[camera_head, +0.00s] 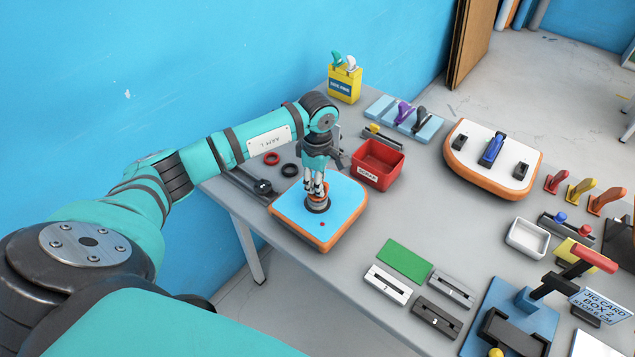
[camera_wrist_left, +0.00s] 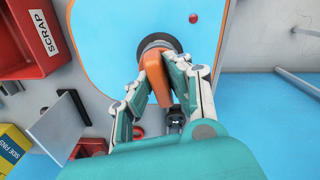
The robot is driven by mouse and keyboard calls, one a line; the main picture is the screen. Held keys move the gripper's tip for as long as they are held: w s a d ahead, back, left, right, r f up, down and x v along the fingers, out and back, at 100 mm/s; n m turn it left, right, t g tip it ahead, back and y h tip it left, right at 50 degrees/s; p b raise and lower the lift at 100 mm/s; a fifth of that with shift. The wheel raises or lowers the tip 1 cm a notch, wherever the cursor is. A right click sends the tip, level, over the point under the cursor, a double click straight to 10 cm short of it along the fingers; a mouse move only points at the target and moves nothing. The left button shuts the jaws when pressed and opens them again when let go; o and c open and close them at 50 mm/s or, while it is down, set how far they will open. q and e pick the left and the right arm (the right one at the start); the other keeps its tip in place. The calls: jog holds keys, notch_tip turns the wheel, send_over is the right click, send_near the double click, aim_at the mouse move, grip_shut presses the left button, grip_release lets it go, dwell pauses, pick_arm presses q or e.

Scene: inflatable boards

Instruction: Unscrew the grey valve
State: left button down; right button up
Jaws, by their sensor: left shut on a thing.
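The grey valve (camera_head: 317,207) sits on the blue top of an orange-rimmed board (camera_head: 346,210); its round dark ring also shows in the left wrist view (camera_wrist_left: 160,39). My left gripper (camera_head: 317,188) points down over it. Its fingers (camera_wrist_left: 160,75) are closed on an orange piece (camera_wrist_left: 154,78) whose end is at the valve ring. I cannot tell whether this piece is part of the valve or a separate tool. The fingers hide part of the valve. My right gripper is not in view.
A red scrap bin (camera_head: 378,165) stands close to the right of my left gripper. Red (camera_head: 271,158) and black (camera_head: 289,170) rings lie behind the board. Another board (camera_head: 470,158) lies farther right.

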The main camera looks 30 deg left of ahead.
pick_arm(q)
jog(key=shift+n, duration=0.3)
jog(key=n, duration=0.2)
jog(key=shift+n, duration=0.4)
jog(key=shift+n, duration=1.9)
jog(key=n, duration=0.3)
jog(key=shift+n+p, duration=0.3)
